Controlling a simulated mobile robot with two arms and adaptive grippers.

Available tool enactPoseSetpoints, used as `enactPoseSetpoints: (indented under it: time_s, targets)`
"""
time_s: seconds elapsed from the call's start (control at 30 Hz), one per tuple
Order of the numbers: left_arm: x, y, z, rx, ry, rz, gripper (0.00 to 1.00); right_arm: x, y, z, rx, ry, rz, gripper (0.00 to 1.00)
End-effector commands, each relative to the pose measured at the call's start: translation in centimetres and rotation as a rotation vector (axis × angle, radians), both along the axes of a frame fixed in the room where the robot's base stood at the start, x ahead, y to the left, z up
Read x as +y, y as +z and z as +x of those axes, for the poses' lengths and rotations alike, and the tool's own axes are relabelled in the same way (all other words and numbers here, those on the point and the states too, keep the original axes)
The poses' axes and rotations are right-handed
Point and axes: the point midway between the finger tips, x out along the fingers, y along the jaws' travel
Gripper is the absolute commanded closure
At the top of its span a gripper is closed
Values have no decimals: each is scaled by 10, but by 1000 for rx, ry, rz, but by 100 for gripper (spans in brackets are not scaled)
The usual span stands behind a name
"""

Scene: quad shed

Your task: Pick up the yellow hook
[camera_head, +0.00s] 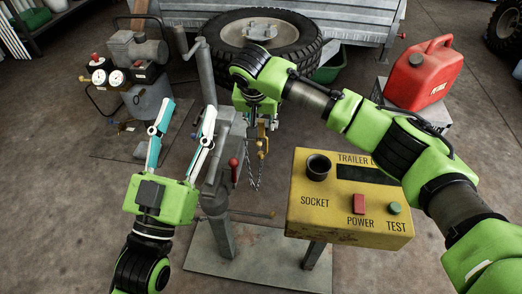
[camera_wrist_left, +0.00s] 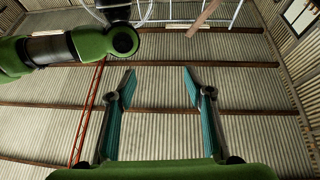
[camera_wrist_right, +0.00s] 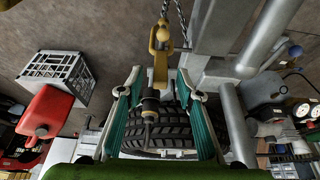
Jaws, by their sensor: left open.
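The yellow hook (camera_wrist_right: 160,62) hangs on a chain and shows between and just beyond the fingertips of my right gripper (camera_wrist_right: 160,84) in the right wrist view. The fingers are apart, with visible gaps on both sides of the hook. A dark plug-like piece with a cable (camera_wrist_right: 150,106) appears just below the hook. In the head view a small yellow part of the hook (camera_head: 263,146) shows below my right gripper (camera_head: 264,116), whose fingers are mostly hidden. My left gripper (camera_head: 187,112) is raised at the left, open and empty, fingers pointing up.
A grey metal post (camera_head: 222,165) stands beside the hook. A yellow trailer control box (camera_head: 345,205) is at right front. A red fuel can (camera_head: 425,75) sits on a crate behind. A tyre (camera_head: 285,40) and compressor (camera_head: 145,85) stand at the back. Floor at left is clear.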

Motion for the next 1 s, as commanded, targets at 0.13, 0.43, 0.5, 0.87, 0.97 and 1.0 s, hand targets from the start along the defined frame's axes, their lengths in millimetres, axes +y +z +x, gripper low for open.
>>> enactPoseSetpoints:
  time_s: [0.13,0.43,0.5,0.87,0.97,1.0]
  targets:
    - [1,24,-17,-144,-7,-41,52,-1,-14,5,0,-1,-2,67]
    - [4,51,-39,-294,-17,-85,52,-1,-25,10,0,2,-1,67]
    - [4,52,-39,-298,-17,-86,52,-1,-25,10,0,2,-1,67]
    - [4,51,-39,-295,-16,-85,52,-1,-25,10,0,1,0,100]
    - [4,52,-39,-295,-16,-85,52,-1,-25,10,-1,1,-1,100]
    - [4,51,-39,-295,-16,-85,52,-1,-25,10,-1,1,-1,100]
